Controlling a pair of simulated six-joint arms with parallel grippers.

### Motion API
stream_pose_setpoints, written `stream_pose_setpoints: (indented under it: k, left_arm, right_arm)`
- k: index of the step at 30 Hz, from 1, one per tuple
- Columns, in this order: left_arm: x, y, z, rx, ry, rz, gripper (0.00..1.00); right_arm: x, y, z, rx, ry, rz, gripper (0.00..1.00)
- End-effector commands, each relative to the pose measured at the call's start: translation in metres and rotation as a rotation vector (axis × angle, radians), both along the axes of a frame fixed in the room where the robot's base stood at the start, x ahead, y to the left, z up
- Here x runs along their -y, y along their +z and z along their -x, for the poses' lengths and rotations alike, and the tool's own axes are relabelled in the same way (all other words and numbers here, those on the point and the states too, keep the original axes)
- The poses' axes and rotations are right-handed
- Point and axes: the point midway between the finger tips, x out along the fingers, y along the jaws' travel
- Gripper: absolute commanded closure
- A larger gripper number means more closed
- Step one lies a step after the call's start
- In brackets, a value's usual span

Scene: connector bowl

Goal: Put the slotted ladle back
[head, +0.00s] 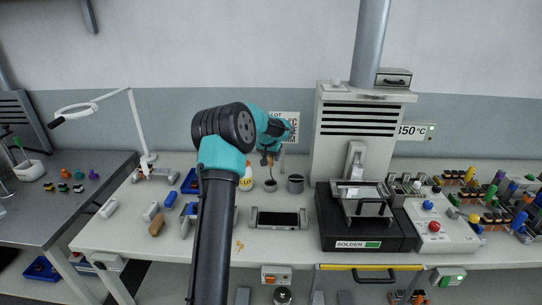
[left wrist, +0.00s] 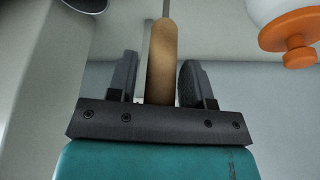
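The slotted ladle's wooden handle (left wrist: 162,62) stands between the two dark fingers of my left gripper (left wrist: 158,75) in the left wrist view. A pale gap shows between the handle and the left finger, so the fingers look open around it. In the head view my left gripper (head: 270,156) is above a small dark cup (head: 270,187), and the ladle's thin shaft (head: 270,172) runs down to this cup. The ladle's head is hidden. My right gripper is not in view.
A white bottle with an orange cap (left wrist: 290,35) stands close by; it also shows in the head view (head: 246,182). A grey cup (head: 295,184) is to the right. A black-framed tray (head: 278,218) lies in front; the solder station (head: 358,243) is further right.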

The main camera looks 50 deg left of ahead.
Motion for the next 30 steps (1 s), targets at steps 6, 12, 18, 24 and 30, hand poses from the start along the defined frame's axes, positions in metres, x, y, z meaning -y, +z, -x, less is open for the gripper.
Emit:
stream_pose_setpoints:
  k: [6,12,18,24,30]
  left_arm:
    - [0.0,0.0,0.0,0.0,0.0,0.0,0.47]
    - [0.0,0.004,0.0,0.001,0.0,0.0,0.47]
    - [0.003,0.024,0.007,0.003,0.001,-0.001,0.47]
    - [0.01,0.058,0.02,0.003,0.0,-0.001,0.47]
    - [0.016,0.091,0.033,0.003,0.0,-0.001,0.47]
  right_arm:
    - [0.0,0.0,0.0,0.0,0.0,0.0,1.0]
    - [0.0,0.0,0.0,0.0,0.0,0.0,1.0]
    - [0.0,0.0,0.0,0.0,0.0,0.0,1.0]
    - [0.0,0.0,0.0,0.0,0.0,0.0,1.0]
    - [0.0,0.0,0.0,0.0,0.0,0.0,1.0]
